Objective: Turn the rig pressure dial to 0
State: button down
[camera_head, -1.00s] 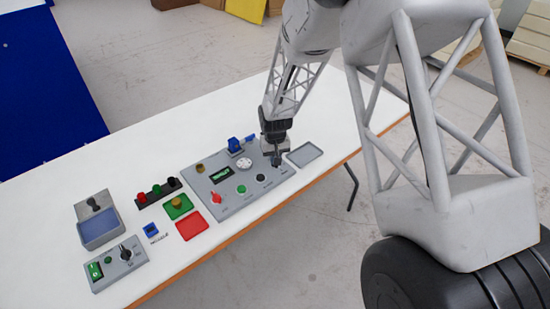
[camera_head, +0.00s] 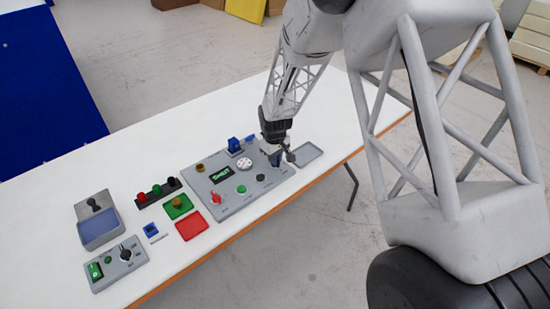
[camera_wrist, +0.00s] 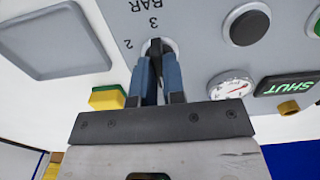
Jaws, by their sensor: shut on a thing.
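The pressure dial is a dark knob (camera_wrist: 155,47) on the grey rig panel (camera_head: 225,207), with BAR, 2 and 3 printed around it in the wrist view. My gripper (camera_wrist: 154,72) has its two blue-grey fingers closed on the knob, one on each side. In the head view my gripper (camera_head: 284,156) is at the panel's right end and hides the dial. The fingers cover part of the scale; no 0 mark shows. The round white gauge (camera_wrist: 229,86) sits beside a green display (camera_wrist: 288,84) reading SHUT. The gauge's exact reading is too small to tell.
A smaller control box (camera_head: 118,268) stands at the left.

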jog(key=shift+r, duration=0.1)
jog(key=c, duration=1.2)
grip_release()
jog(key=shift+r, duration=3.85)
jog(key=shift+r, duration=0.1)
